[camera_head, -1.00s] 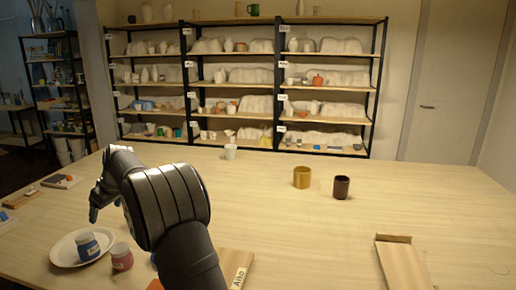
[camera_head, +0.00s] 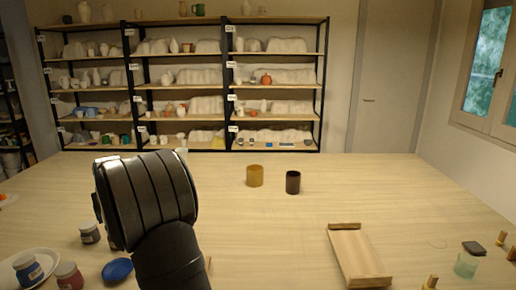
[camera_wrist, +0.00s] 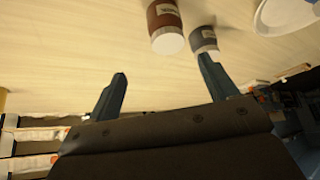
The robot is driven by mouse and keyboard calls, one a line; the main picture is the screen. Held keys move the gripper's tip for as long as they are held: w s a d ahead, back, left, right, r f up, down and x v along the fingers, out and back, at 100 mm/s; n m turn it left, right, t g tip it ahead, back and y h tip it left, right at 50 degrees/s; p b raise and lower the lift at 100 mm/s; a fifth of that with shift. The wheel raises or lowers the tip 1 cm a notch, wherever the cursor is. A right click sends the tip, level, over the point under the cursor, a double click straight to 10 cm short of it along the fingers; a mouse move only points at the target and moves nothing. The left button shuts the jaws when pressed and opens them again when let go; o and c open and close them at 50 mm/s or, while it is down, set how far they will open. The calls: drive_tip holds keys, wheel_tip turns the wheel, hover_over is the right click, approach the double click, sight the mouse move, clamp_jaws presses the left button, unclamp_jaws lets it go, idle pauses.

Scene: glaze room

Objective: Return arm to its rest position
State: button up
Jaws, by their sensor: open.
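My gripper (camera_wrist: 163,72) is open, with its two dark blue fingers apart and nothing between them in the wrist view. In the head view my dark arm stands at the left front and hides the gripper. In the wrist view a reddish-brown labelled jar (camera_wrist: 164,22) lies beyond the gap between the fingers. A grey labelled jar (camera_wrist: 203,40) shows right by the right fingertip; I cannot tell whether they touch.
At the left front are a white plate (camera_head: 42,256) with a blue jar (camera_head: 28,271), a red jar (camera_head: 68,276), a grey jar (camera_head: 90,233) and a blue dish (camera_head: 117,270). A yellow cup (camera_head: 255,176), dark cup (camera_head: 293,183) and wooden tray (camera_head: 352,252) stand farther right.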

drive_tip(key=w+d+m+h, duration=0.2)
drive_tip(key=w+d+m, duration=0.1)
drive_tip(key=d, duration=0.4)
drive_tip(key=w+d+m+t+h, duration=0.1)
drive_tip(key=w+d+m+h, duration=0.1)
drive_tip(key=d+m, duration=0.3)
drive_tip(key=w+d+f, duration=0.1)
drive_tip(key=d, duration=0.1)
drive_tip(key=shift+d, duration=0.35)
